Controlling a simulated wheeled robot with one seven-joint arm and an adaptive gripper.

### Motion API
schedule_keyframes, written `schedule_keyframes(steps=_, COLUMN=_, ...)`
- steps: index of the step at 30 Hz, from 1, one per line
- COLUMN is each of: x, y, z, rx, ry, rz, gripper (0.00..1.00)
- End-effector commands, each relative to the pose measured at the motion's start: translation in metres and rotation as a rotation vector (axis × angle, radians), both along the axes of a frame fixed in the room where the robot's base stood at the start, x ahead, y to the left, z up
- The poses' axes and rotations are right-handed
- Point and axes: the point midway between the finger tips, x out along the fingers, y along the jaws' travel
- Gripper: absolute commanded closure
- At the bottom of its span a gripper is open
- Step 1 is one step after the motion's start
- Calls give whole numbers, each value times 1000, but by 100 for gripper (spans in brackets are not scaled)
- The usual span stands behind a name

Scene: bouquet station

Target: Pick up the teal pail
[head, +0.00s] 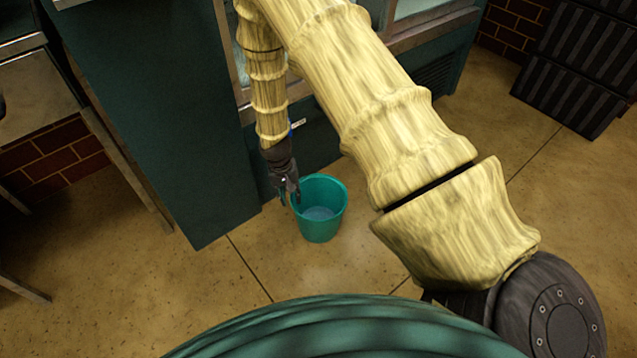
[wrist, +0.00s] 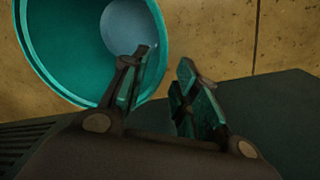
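The teal pail (head: 322,225) stands upright on the floor in the head view, close to the dark green cabinet. Its inside shows a paler, bluish bottom. My gripper (head: 290,197) points down at the pail's left rim. In the wrist view the pail (wrist: 60,62) fills the upper left, and my gripper (wrist: 166,62) is open with a gap between its fingers. The left finger overlaps the pail's opening and the right finger is outside the rim, so the rim lies between them. I cannot tell whether either finger touches it.
The dark green cabinet (head: 180,150) rises right behind and left of the pail. A metal table (head: 45,95) stands at the left. Black ribbed crates (head: 575,90) are stacked at the upper right. The tan floor (head: 330,275) in front of the pail is clear.

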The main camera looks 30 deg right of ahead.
Motion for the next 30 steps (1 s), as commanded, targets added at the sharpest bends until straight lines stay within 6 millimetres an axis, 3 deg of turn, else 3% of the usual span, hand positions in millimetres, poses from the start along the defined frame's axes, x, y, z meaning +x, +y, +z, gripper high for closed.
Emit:
schedule_keyframes(steps=13, x=0, y=-9, z=-46, rx=0, ry=1, rz=0, gripper=70)
schedule_keyframes(steps=22, x=0, y=-9, z=-49, rx=0, ry=0, rz=-1, gripper=70)
schedule_keyframes(steps=23, x=0, y=-9, z=-49, rx=0, ry=0, rz=-1, gripper=72)
schedule_keyframes(steps=27, x=0, y=-9, z=-49, rx=0, ry=0, rz=-1, gripper=98)
schedule_keyframes(steps=30, x=0, y=-9, z=-49, rx=0, ry=0, rz=-1, gripper=100)
